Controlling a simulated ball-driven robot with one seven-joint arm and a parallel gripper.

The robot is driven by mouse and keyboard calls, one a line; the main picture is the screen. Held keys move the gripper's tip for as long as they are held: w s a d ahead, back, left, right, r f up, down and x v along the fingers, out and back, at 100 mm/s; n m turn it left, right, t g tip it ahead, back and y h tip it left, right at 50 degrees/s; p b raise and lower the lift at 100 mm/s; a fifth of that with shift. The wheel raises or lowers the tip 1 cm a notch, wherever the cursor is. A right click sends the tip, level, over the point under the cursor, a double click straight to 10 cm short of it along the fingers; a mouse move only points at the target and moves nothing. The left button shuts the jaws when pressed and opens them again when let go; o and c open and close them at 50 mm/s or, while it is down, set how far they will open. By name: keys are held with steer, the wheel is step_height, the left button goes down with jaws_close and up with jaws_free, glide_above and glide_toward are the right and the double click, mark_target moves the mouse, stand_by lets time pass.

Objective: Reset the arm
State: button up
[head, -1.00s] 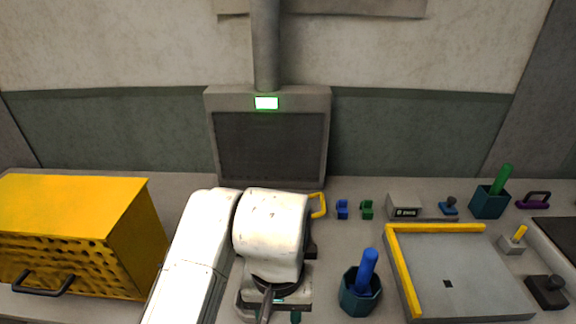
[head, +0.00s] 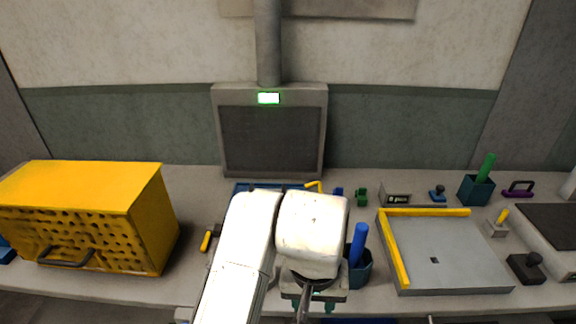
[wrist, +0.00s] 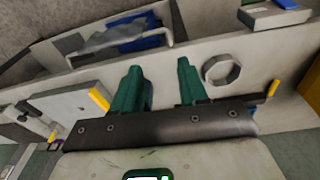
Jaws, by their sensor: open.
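My gripper shows in the wrist view (wrist: 160,88) with two green fingers spread apart and nothing between them. In the head view my white arm reaches over the front of the bench, and my gripper is mostly hidden beneath the wrist, with only bits of green showing. A teal holder (head: 360,272) with a blue-handled tool (head: 358,245) stands just right of my wrist. A blue tray (head: 262,187) lies partly hidden behind my arm.
A yellow perforated box (head: 85,215) stands at left. A grey plate with yellow fences (head: 450,255) lies at right. A teal holder with a green tool (head: 476,190) and a purple-handled item (head: 518,188) stand behind it. A grey screened panel (head: 270,140) stands against the wall.

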steer(key=w+d+f+m+t+h, duration=0.1)
steer(key=w+d, duration=0.1)
steer(key=d, duration=0.7)
steer(key=w+d+f+t+h, duration=0.1)
steer(key=d+h, duration=0.1)
steer(key=d, duration=0.7)
steer(key=s+d+f, duration=0.4)
steer(key=d, duration=0.4)
steer(key=s+d+f+n, duration=0.2)
steer(key=s+d+f, duration=0.1)
steer(key=s+f, duration=0.7)
steer(key=s+a+f+g+y, duration=0.1)
steer(key=s+a+f, duration=0.1)
steer(key=s, duration=0.4)
steer(key=s+a+f+g+y, duration=0.1)
steer(key=s+a+f+y, duration=0.1)
steer(key=s+a, duration=0.2)
steer(key=shift+s, duration=1)
